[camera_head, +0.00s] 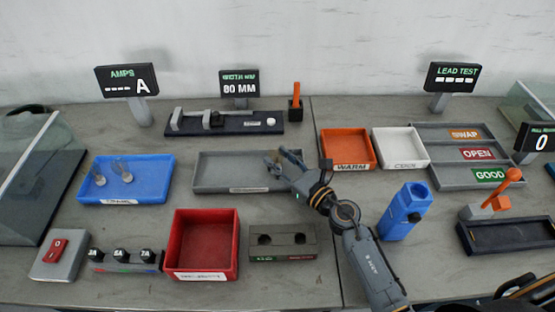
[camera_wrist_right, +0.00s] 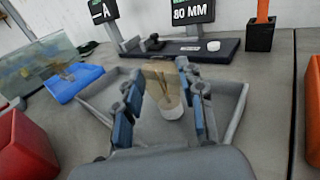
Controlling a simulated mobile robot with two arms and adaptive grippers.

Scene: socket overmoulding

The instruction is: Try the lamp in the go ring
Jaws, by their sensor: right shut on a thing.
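My right gripper (camera_head: 285,162) is over the right part of the grey tray (camera_head: 222,185). In the right wrist view its fingers (camera_wrist_right: 158,100) are shut on a lamp (camera_wrist_right: 163,83), which has a clear tan bulb and a white lower end. The lamp looks roughly upright, above or inside the tray; its height off the tray floor cannot be told. In the head view the fingers mostly hide it. A dark block with two round holes (camera_head: 283,256) stands nearer, below the gripper. It has green marks at left and red at right, too small to read. My left gripper is not in view.
Two more lamps lie in the blue tray (camera_head: 150,195) at left. The red bin (camera_head: 205,262) stands left of the block. The orange WARM tray (camera_head: 342,134), white tray (camera_head: 403,133) and blue holder (camera_head: 400,222) are at right. Bare table lies between the grey tray and the block.

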